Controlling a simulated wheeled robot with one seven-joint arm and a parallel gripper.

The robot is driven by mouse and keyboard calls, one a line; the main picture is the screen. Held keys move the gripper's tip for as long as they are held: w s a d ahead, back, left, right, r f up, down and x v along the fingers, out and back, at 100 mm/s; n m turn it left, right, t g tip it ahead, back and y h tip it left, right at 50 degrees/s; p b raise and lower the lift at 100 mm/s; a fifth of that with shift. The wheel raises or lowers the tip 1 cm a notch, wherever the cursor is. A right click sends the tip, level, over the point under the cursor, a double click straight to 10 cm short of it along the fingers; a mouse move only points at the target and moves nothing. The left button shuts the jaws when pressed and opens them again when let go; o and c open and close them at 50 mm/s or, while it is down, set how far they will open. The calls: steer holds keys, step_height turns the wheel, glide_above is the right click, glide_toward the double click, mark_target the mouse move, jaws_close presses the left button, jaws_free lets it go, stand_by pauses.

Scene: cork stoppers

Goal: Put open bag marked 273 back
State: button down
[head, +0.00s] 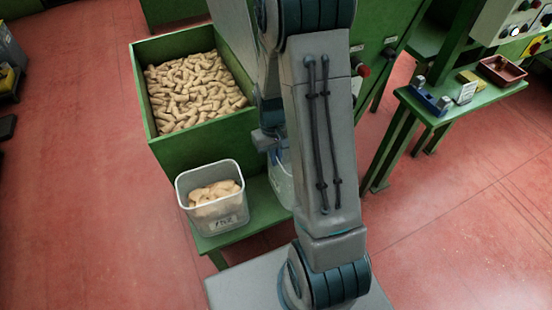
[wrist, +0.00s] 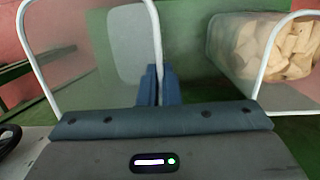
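A clear open bag (head: 283,182), stiff and see-through, stands mostly hidden behind my arm at the green bench. In the wrist view it is the clear shape with a white rim (wrist: 88,48) at left, and it looks empty. My gripper (wrist: 162,86) has its blue fingers close together, with the white rim passing between them; they look shut on the bag wall. A second open bag (head: 212,215), holding corks, stands on the bench to the left. Its dark mark is too small to read. It also shows at right in the wrist view (wrist: 228,45). No mark shows on the held bag.
A large green bin (head: 140,85) full of corks stands behind the bench (head: 262,208). At right, a green side table (head: 440,118) carries a red tray (head: 501,70) and small items. Red floor is open at left and front right.

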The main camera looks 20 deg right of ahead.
steer(key=shift+f, duration=0.85)
steer(key=shift+f, duration=0.15)
steer(key=c, duration=1.6)
jaws_free()
